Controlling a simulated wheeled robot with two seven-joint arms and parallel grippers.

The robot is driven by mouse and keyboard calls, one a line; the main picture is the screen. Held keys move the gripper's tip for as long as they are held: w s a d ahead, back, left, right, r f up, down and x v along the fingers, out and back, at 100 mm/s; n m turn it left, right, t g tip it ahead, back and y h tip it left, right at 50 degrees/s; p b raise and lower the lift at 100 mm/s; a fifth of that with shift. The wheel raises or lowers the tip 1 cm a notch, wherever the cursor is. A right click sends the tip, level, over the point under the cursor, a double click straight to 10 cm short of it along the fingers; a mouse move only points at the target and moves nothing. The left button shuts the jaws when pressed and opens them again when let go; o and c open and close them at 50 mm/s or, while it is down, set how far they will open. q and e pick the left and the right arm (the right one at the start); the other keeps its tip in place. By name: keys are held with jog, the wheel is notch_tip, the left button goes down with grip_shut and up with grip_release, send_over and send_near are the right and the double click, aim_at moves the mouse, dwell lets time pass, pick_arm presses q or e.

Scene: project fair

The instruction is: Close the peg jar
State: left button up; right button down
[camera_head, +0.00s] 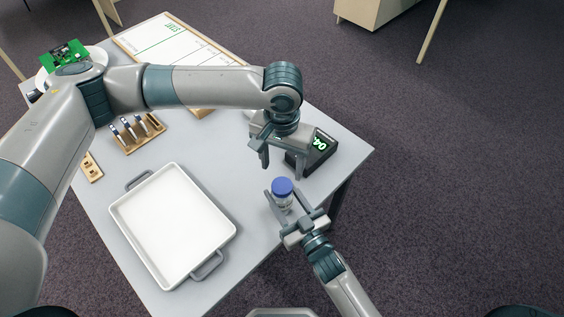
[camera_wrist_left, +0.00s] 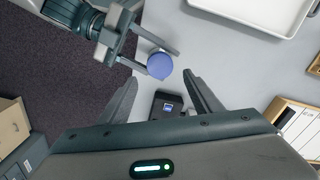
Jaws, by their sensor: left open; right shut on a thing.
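The peg jar (camera_head: 284,201) is a small clear jar near the table's front right edge, with a blue lid (camera_head: 282,185) on top. My right gripper (camera_head: 284,204) is shut on the jar's body from the front. The blue lid also shows from above in the left wrist view (camera_wrist_left: 160,66). My left gripper (camera_head: 279,156) is open and empty, pointing down above the table just behind the jar. In the left wrist view its two fingers (camera_wrist_left: 164,86) stand apart, with the lid beyond their tips. Whether the lid is screwed tight cannot be told.
A black device with a green display (camera_head: 318,148) stands close behind the jar. A white tray (camera_head: 128,213) with grey handles lies left. A wooden rack (camera_head: 139,138) with several tools, a whiteboard (camera_head: 150,45) and a green circuit board (camera_head: 64,54) are farther back.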

aim_at(282, 185)
pick_arm(q)
jog(key=shift+f, duration=3.9)
jog(key=c, duration=1.1)
